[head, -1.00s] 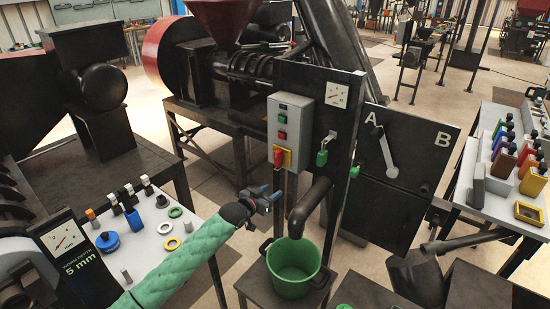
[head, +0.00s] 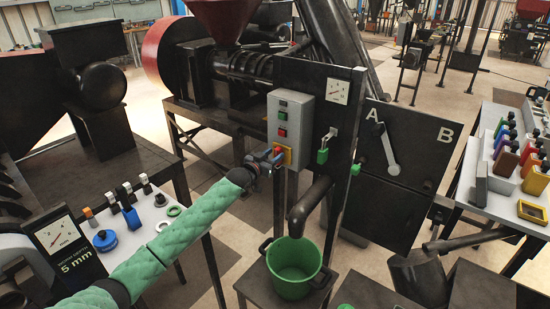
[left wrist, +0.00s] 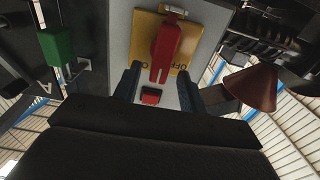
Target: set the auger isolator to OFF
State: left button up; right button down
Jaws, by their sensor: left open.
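The auger isolator is a red handle (left wrist: 165,50) on a yellow plate (left wrist: 186,56), low on the grey control box (head: 291,108). In the left wrist view the handle lies lengthwise, with "OFF" lettering on the plate to its right. My left gripper (head: 270,158) is open in front of the isolator. In the left wrist view its blue fingers (left wrist: 160,76) stand on either side of the handle's near end, with gaps visible. In the head view the gripper hides most of the handle, and the yellow plate (head: 288,157) shows beside it. My right gripper is not in view.
A red push button (left wrist: 151,96) sits near the handle on the box. A dark spout (head: 309,203) and green bucket (head: 293,268) are below. A bench with small parts (head: 130,215) lies to the left.

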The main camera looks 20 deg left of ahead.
pick_arm(q)
jog(key=shift+w+d, duration=0.25)
jog(key=shift+w, duration=0.4)
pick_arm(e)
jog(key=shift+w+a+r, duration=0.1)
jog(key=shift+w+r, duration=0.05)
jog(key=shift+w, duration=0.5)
pick_arm(q)
jog(key=c, duration=0.9)
